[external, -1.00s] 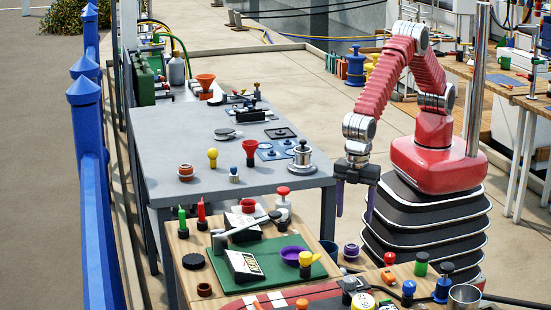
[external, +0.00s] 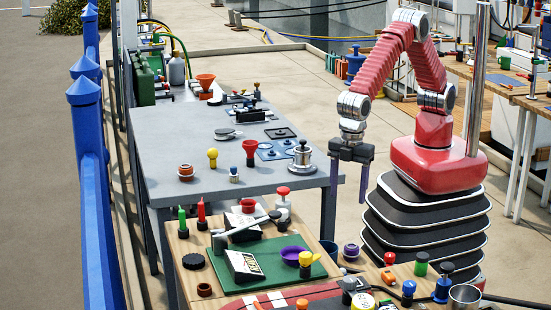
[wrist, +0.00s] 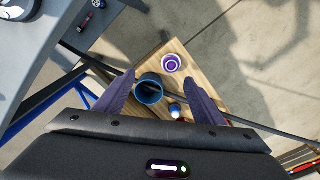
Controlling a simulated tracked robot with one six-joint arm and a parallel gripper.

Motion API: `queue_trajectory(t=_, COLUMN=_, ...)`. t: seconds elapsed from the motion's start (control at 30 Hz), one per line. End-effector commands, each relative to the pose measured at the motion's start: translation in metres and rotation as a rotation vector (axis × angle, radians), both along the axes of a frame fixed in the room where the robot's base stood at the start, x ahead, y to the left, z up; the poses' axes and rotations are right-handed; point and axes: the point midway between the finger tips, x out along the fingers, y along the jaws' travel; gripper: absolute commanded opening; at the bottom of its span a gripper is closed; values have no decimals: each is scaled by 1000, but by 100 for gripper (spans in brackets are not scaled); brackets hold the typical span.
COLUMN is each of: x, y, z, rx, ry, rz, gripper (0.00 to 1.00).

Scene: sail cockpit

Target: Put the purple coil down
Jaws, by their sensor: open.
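A round purple thing with a pale ring and a purple centre, which looks like the purple coil (external: 351,250), stands at the far right corner of the wooden table. It also shows in the wrist view (wrist: 171,63), just beyond my fingertips, on the bare wood. My gripper (external: 348,200) is open and empty, its long purple fingers pointing down above that corner. In the wrist view my gripper (wrist: 160,76) has its fingers spread wide. The coil is apart from both fingers.
A blue cup (wrist: 149,90) stands close to the coil, between my fingers in the wrist view. A purple bowl (external: 293,254) sits on the green mat (external: 268,275). The grey table (external: 200,140) stands behind, with several items on it.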

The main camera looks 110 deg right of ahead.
Motion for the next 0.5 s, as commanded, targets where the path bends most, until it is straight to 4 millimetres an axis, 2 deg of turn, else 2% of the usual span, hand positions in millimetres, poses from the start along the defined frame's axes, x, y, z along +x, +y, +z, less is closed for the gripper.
queue_trajectory(t=0.03, x=1, y=-13, z=16, rx=8, ry=-13, rz=-21, gripper=63)
queue_trajectory(t=0.2, x=-1, y=-52, z=58, rx=30, ry=-46, rz=-83, gripper=63)
queue_trajectory(t=0.5, x=-19, y=-122, z=122, rx=64, ry=-106, rz=-194, gripper=63)
